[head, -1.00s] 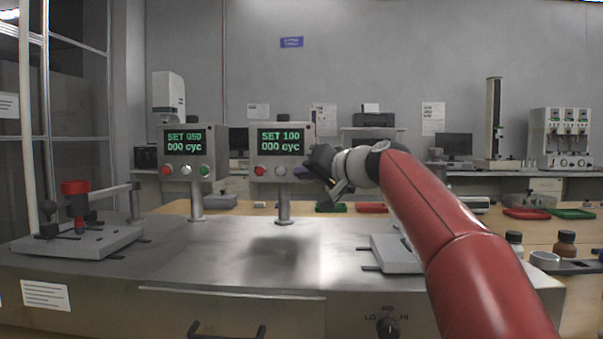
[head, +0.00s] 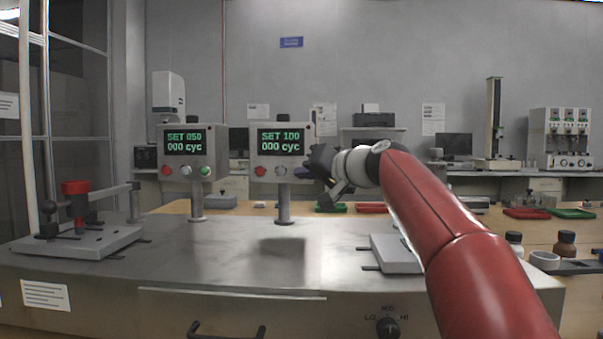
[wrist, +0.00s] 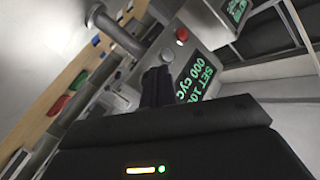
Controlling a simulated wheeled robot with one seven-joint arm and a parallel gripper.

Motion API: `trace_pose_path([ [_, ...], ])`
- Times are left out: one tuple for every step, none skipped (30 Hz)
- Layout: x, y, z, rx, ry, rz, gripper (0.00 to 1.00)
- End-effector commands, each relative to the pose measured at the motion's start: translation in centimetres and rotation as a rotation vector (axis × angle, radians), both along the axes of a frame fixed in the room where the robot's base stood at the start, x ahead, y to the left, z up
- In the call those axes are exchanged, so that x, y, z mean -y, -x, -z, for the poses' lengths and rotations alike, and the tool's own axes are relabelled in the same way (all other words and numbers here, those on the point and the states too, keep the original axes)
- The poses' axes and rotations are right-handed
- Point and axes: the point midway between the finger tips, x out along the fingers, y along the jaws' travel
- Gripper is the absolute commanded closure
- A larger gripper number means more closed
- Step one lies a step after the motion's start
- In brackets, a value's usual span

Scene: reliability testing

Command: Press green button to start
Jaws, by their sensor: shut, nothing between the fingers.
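The right control box (head: 283,152) stands on a post and reads SET 100, 000 cyc. Its red button (head: 260,171) and white button (head: 281,171) show. Its right end, where a green button would match the left box, is hidden behind my gripper (head: 312,166). The left control box (head: 188,152) reads SET 050, 000 cyc, and its green button (head: 205,171) is in plain view. In the wrist view my shut, empty fingers (wrist: 157,84) overlap the right box's face beside its display (wrist: 200,76). I cannot tell whether they touch it.
A metal bench top (head: 230,245) spreads below the boxes, mostly clear in the middle. A fixture with a red cap (head: 75,188) stands at the left. A grey block (head: 396,254) lies under my arm. Bottles (head: 565,243) stand at the right.

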Motion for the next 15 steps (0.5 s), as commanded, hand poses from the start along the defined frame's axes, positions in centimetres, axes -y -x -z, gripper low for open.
trace_pose_path([
  [0.01,-0.10,-0.03,0.000,0.000,0.000,1.00],
  [0.01,-0.18,-0.04,0.000,0.000,0.000,1.00],
  [0.02,-0.32,-0.04,-0.001,0.000,0.000,1.00],
  [0.03,-0.44,-0.05,-0.002,0.000,0.000,1.00],
  [0.03,-0.54,-0.06,-0.002,0.000,0.000,1.00],
  [0.05,-0.69,-0.06,-0.002,0.000,0.000,1.00],
  [0.06,-0.77,-0.07,-0.001,0.000,0.001,1.00],
  [0.07,-0.83,-0.07,-0.001,0.000,0.001,1.00],
  [0.06,-0.85,-0.06,0.000,0.000,0.000,1.00],
  [0.07,-0.85,-0.04,0.000,0.000,0.000,1.00],
  [0.06,-0.84,-0.04,0.000,0.000,0.000,1.00],
  [0.06,-0.84,-0.03,0.000,0.000,0.000,1.00],
  [0.06,-0.84,-0.02,0.000,0.000,0.000,1.00],
  [0.05,-0.83,-0.03,0.000,0.000,0.000,1.00],
  [0.05,-0.83,-0.03,0.000,0.000,0.000,1.00],
])
